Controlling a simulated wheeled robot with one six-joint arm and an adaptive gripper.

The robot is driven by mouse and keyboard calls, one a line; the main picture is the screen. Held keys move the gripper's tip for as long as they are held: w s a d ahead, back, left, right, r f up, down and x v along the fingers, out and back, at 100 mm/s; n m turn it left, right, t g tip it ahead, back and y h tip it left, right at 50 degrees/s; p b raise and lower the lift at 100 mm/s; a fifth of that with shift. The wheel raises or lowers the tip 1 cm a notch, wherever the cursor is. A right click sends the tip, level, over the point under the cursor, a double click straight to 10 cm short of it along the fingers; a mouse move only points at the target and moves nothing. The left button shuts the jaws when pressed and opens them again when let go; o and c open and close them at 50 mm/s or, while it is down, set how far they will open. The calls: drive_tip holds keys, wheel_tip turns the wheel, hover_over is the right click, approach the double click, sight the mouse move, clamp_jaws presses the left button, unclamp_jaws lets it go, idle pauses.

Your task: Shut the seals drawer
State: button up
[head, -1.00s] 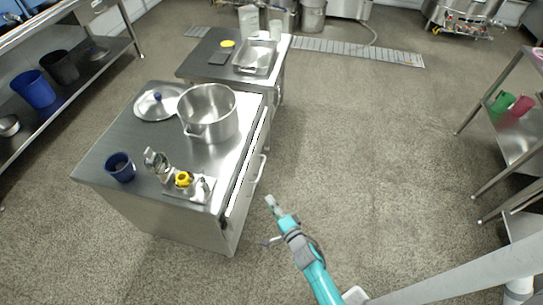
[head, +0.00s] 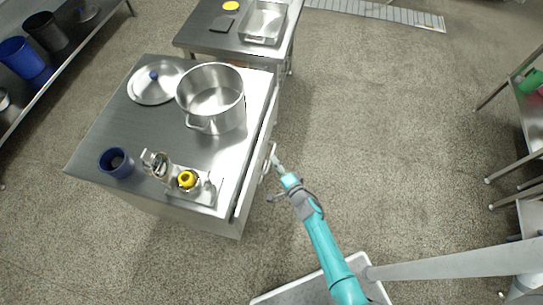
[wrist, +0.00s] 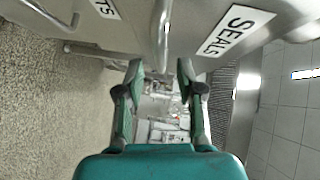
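The seals drawer front, with its "SEALS" label (wrist: 235,30), is in the upper part of the wrist view. Its metal bar handle (wrist: 161,30) runs down toward the space between my fingertips. In the head view the drawer front (head: 243,190) stands slightly out from the bench's right side, with a narrow strip showing along the bench top. My gripper (wrist: 160,72) is open, fingers apart on either side of the handle's line; I cannot tell whether they touch it. In the head view my gripper (head: 276,160) is beside the handle (head: 267,162).
The steel bench (head: 150,115) carries a large pot (head: 212,100), a lid (head: 155,82), a blue cup (head: 116,162) and small parts including a yellow one (head: 187,179). A second label (wrist: 105,8) and handle (wrist: 50,14) are at the wrist view's upper left.

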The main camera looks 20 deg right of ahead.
drive_tip(key=shift+w+a+f, duration=0.15)
drive_tip(key=shift+w+a, duration=0.05)
drive_tip(key=shift+w, duration=0.75)
drive_tip(key=shift+w+a+f, duration=0.1)
drive_tip(key=shift+w+a, duration=0.05)
drive_tip(key=shift+w, duration=0.8)
clamp_jaws()
